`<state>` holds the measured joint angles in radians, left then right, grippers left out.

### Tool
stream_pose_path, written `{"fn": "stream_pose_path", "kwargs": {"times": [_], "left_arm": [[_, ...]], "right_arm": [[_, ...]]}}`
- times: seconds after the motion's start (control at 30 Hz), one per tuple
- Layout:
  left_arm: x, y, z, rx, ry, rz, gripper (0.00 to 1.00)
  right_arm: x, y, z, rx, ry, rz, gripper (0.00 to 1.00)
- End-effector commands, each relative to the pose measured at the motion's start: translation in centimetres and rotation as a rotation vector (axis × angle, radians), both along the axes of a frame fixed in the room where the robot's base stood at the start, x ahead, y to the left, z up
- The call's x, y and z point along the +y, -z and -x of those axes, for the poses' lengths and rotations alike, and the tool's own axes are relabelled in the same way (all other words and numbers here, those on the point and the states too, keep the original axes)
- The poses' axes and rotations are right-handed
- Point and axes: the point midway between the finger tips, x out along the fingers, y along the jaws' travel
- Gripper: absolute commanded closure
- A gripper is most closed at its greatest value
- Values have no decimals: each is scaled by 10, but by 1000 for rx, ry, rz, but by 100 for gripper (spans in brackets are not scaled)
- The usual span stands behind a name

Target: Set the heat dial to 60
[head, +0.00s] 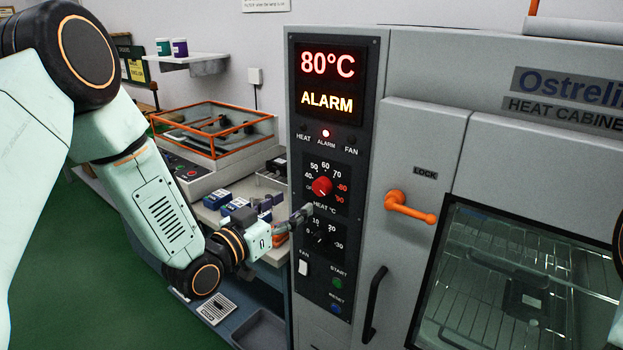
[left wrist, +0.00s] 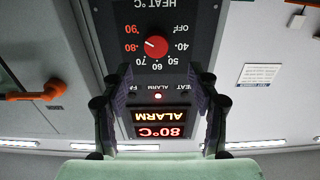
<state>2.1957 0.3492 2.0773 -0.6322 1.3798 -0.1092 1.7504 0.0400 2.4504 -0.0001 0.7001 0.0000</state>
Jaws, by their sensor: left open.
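The red heat dial (head: 322,186) sits on the dark control panel (head: 318,272), in a scale of numbers up to 90. The display (head: 327,82) above reads 80°C and ALARM. In the left wrist view, turned upside down, the dial (left wrist: 156,47) shows whole; its small white mark points to the 80–90 side, the exact number unclear. My left gripper (head: 300,217) is in front of the panel, below and left of the dial. In the left wrist view its fingers (left wrist: 160,84) are spread, with nothing between them; the dial is beyond their tips. My right gripper is out of view.
A fan timer dial (head: 321,233), white fan switch (head: 303,268) and green start button (head: 337,283) are below the heat dial. The orange lock handle (head: 410,207) sticks out to the right. A bench with blue items (head: 236,206) stands behind my left arm.

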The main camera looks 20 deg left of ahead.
Motion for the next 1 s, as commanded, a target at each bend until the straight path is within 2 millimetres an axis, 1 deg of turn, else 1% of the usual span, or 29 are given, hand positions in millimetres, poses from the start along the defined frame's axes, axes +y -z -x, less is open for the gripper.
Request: {"fn": "stream_pose_path", "kwargs": {"times": [0.17,0.4,0.5,0.7,0.93,1.0], "left_arm": [[-10,1,-17,-4,6,-6,40],[-23,0,-52,-4,4,-4,40],[-25,1,-63,-2,3,-2,40],[-28,0,-73,0,3,-1,40],[-27,0,-74,0,2,0,40],[-27,1,-74,0,2,-1,46]], "right_arm": [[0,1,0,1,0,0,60],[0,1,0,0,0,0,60],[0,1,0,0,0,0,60],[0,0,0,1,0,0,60],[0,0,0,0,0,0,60],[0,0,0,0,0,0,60]]}}
